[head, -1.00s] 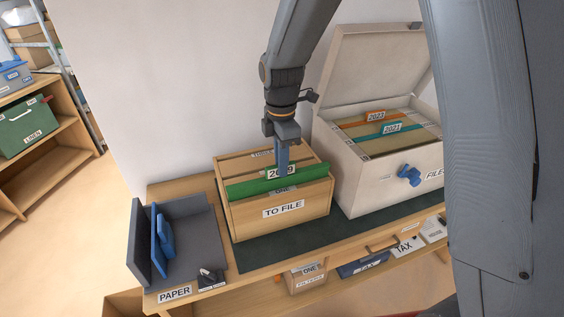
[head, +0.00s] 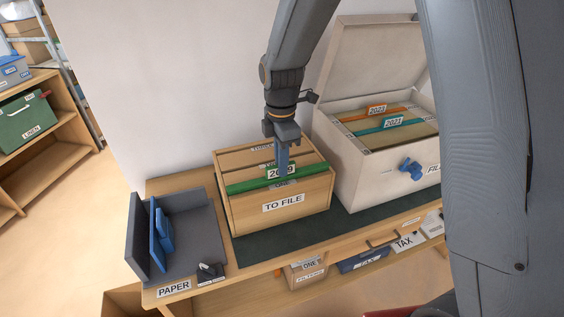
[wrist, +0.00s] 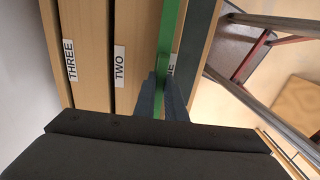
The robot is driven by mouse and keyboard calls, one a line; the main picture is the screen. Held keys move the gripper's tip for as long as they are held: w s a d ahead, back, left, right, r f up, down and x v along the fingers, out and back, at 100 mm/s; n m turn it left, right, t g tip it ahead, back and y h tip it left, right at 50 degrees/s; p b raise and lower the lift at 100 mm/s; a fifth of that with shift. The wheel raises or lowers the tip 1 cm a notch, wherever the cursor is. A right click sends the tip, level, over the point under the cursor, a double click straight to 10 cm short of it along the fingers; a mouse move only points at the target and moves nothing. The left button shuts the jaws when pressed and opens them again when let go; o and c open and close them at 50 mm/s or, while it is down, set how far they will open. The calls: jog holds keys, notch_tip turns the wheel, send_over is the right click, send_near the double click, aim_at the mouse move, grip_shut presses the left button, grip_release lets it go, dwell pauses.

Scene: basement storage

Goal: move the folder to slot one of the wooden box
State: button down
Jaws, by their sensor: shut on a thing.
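The green folder (head: 248,186) with a label partly covered by my gripper stands upright in the wooden box (head: 250,217) marked TO FILE. In the wrist view the folder (wrist: 167,42) is a green strip between the TWO label and the partly covered label ending in NE. My gripper (head: 282,172) is shut on the folder's top edge; in the wrist view its blue fingers (wrist: 163,98) pinch the folder from both sides. The folder's lower part is hidden inside the box. I cannot see whether it touches the bottom.
A white file box (head: 360,190) with its lid raised stands right of the wooden box, holding orange and teal folders. A grey paper tray (head: 199,235) and a small black object (head: 210,270) are at the left. Dark matting (head: 290,240) in front is clear.

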jog(key=shift+f+b, duration=0.35)
jog(key=shift+f, duration=0.45)
jog(key=c, duration=1.7)
grip_release()
jog(key=shift+c, duration=0.2)
jog(key=shift+r, duration=0.1)
notch_tip(320, 180, up, 8)
jog(key=shift+f+b, duration=0.2)
jog(key=shift+b, duration=0.8)
jog(key=s+d+f+m, duration=0.2)
jog(key=s+d+m, duration=0.5)
jog(key=m, duration=0.3)
jog(key=s+d+f+m+t, duration=0.1)
jog(key=s+d+f+m, duration=0.2)
jog(key=s+d+m, duration=0.4)
jog(key=s+m, duration=0.1)
jog(key=m, duration=0.3)
jog(key=shift+d+f, duration=0.35)
jog(key=shift+d, duration=0.05)
